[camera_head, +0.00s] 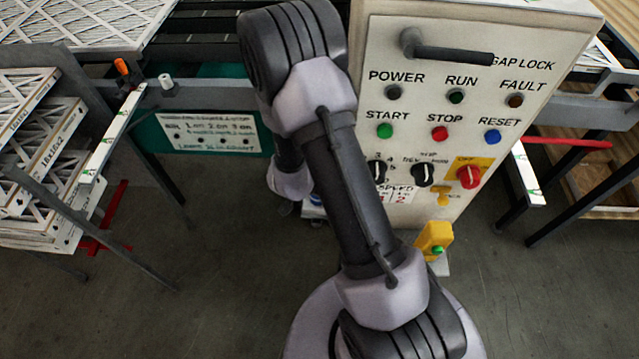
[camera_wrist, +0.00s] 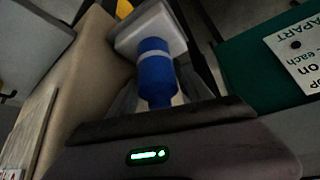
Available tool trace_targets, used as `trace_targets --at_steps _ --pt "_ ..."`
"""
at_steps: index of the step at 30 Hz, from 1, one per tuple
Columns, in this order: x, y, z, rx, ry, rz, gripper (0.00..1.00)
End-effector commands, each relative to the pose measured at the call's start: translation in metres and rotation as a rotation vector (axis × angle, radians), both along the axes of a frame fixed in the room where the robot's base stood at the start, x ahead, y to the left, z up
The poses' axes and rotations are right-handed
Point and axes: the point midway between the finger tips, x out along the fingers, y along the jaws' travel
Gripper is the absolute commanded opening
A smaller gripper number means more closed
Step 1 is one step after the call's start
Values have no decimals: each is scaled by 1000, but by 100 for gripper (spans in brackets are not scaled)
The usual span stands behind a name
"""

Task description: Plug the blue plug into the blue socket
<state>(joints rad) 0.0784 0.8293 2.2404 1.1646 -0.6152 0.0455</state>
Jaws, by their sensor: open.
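In the wrist view a blue cylindrical plug (camera_wrist: 155,75) with a pale band stands out from a light grey, square-faced housing (camera_wrist: 150,30). I cannot make out a separate blue socket, and the joint between plug and housing is not clear. My gripper (camera_wrist: 158,92) is open, its grey fingers on either side of the plug's near end; contact is not clear. In the head view my arm hides the gripper and most of this spot. A small blue and white patch (camera_head: 314,200) shows beside my arm, low against the control cabinet.
The control cabinet (camera_head: 400,215) with buttons, knobs and a handle stands just right of my arm. A yellow box with a green button (camera_head: 435,238) sticks out low on it. Racks of boxed filters (camera_head: 45,125) stand at left, a metal frame (camera_head: 530,175) at right. The floor (camera_head: 200,290) in front is clear.

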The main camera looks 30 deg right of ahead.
Motion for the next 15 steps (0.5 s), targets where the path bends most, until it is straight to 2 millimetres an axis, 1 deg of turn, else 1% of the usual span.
trace_targets --at_steps 2,5,11,15 --pt "-3 3 8 -1 1 -2 68" --pt "-7 11 26 -1 0 1 68" --pt "-21 34 68 -1 -1 1 68" --pt "-32 51 101 -1 -1 4 68"
